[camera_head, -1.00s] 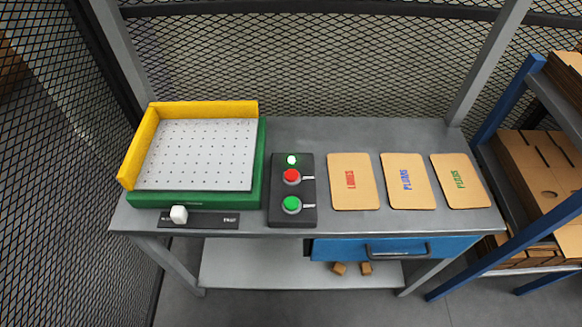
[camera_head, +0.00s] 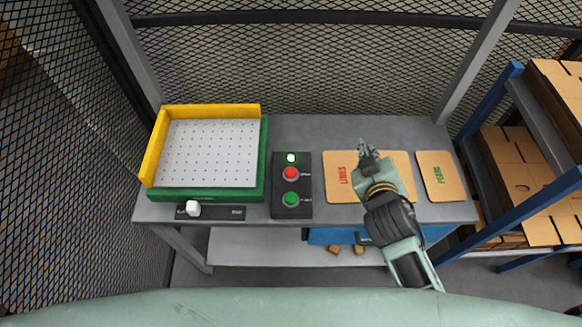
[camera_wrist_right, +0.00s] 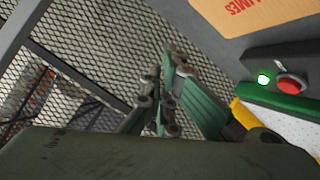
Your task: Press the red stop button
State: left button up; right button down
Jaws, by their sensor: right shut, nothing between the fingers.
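The red stop button (camera_head: 291,174) sits on a black control box (camera_head: 306,208) on the grey table, between a lit green lamp (camera_head: 291,158) above and a green button (camera_head: 291,199) below. The red button also shows at the right of the right wrist view (camera_wrist_right: 291,84). My right gripper (camera_head: 366,146) is shut and empty, above the cards to the right of the box and apart from the button. Its fingers also show in the right wrist view (camera_wrist_right: 168,95). My left gripper is not in view.
A green and yellow tray with a perforated white plate (camera_head: 208,152) stands left of the box. A slider with a white knob (camera_head: 193,208) is in front of it. Tan cards (camera_head: 440,176) lie to the right. A blue shelf with cartons (camera_head: 520,165) stands beyond.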

jog(key=w+a+r+n+t+y, duration=0.35)
jog(key=w+a+r, duration=0.25)
jog(key=r, duration=0.4)
jog(key=a+r+n+y, duration=0.9)
jog(key=a+n+y, duration=0.2)
jog(key=a+n, duration=0.35)
jog(key=s+a+f+n+g+p, duration=0.1)
jog(key=s+a+f+n+g, duration=0.3)
jog(key=f+n+g, duration=0.85)
jog(key=w+d+f+n+h, duration=0.2)
jog(key=d+f+n+h, duration=0.2)
jog(key=d+f+h, duration=0.1)
jog(key=shift+w+d, duration=0.4)
jog(key=shift+d, duration=0.05)
jog(key=shift+f, duration=0.15)
